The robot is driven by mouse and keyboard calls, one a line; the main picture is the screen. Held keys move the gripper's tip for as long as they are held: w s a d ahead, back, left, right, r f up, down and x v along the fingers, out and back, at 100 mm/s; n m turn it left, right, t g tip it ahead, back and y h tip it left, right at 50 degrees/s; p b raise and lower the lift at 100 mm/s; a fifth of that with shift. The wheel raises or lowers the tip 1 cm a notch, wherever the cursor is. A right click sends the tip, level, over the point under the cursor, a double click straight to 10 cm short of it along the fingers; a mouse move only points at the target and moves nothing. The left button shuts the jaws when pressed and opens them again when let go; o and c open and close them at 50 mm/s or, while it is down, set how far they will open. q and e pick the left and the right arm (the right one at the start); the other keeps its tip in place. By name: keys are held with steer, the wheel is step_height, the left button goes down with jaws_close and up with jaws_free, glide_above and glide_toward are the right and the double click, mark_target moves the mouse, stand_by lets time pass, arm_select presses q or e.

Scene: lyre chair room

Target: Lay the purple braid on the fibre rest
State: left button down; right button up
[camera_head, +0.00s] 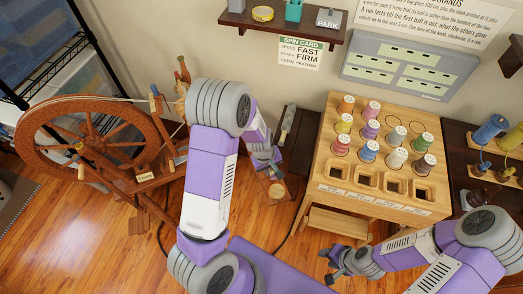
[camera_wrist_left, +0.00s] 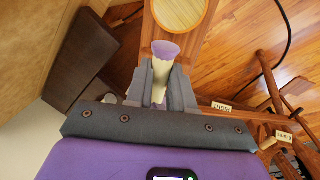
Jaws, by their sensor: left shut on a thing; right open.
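My left gripper (camera_head: 270,165) points down in front of the wall, between the spinning wheel and the wooden rack. In the left wrist view its fingers (camera_wrist_left: 161,88) are shut on a pale, upright piece with a purple end (camera_wrist_left: 166,50), seemingly the purple braid. In the head view the braid is too small to make out. Just beyond the fingers is a wooden stand with a round pale disc (camera_head: 277,191), also in the left wrist view (camera_wrist_left: 181,14); it may be the fibre rest. I cannot tell whether the braid touches it. My right gripper (camera_head: 329,266) is open and empty, low before the rack.
The spinning wheel (camera_head: 95,145) stands left. The wooden rack (camera_head: 390,110) holds several coloured spools and empty square wells. A dark stand with a grey roll (camera_head: 287,125) is between them. A dark table (camera_head: 461,140) stands right. Open floor (camera_head: 110,240) lies front left.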

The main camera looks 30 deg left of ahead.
arm_select(q)
steer(key=shift+f, duration=0.25)
steer(key=shift+f, duration=0.15)
steer(key=shift+f+b, duration=0.3)
steer(key=shift+b, duration=0.1)
steer(key=c, duration=0.9)
jaws_free()
step_height(320, 180, up, 8)
steer(key=s+p, duration=0.1)
steer(key=p, duration=0.2)
steer(key=shift+a+f, duration=0.25)
steer(key=shift+a, duration=0.2)
steer(key=shift+s, duration=0.1)
